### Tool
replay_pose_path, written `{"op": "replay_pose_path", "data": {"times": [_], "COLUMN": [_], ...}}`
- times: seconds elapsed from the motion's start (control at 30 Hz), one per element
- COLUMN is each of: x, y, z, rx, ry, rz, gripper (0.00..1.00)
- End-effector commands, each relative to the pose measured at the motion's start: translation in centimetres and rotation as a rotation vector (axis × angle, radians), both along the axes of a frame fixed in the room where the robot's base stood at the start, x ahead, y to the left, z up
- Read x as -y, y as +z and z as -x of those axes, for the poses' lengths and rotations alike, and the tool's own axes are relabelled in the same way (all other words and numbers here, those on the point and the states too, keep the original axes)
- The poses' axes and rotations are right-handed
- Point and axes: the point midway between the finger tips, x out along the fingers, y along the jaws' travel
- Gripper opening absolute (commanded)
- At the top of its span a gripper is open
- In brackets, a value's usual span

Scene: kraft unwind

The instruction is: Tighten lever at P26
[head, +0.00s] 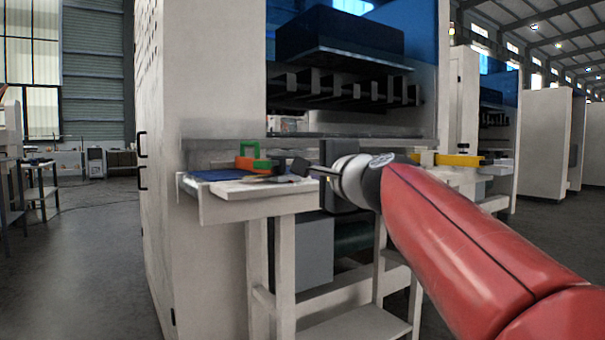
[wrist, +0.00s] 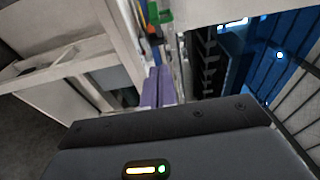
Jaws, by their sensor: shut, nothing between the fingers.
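My gripper (head: 302,167) reaches in from the right in the head view, over the front ledge of a white machine. In the wrist view its two purple fingers (wrist: 158,88) lie side by side, shut with nothing between them. A green handle-shaped part (head: 250,149) stands on an orange block (head: 253,164) on the ledge, left of the gripper and apart from it. A green part also shows beyond the fingertips in the wrist view (wrist: 160,15). No P26 label is readable, and I cannot tell which part is the lever.
The ledge (head: 245,188) carries a blue pad (head: 212,175) at its left end. A yellow bar (head: 458,159) sits behind my arm on the right. The white cabinet wall (head: 205,240) and stand legs (head: 284,250) are close below. Open floor (head: 95,240) lies left.

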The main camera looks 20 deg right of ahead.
Motion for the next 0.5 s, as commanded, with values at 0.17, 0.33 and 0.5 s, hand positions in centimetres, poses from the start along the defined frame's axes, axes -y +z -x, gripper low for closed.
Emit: {"op": "replay_pose_path", "data": {"times": [0.17, 0.33, 0.5], "x": [-0.7, -1.2, -3.1], "y": [0.0, 0.1, 0.2], "z": [-3.9, -7.4, -9.3], "rx": [-0.003, -0.003, -0.001], "ry": [0.002, 0.0, 0.003], "rz": [0.0, -0.001, -0.001], "gripper": [0.0, 0.0, 0.0]}}
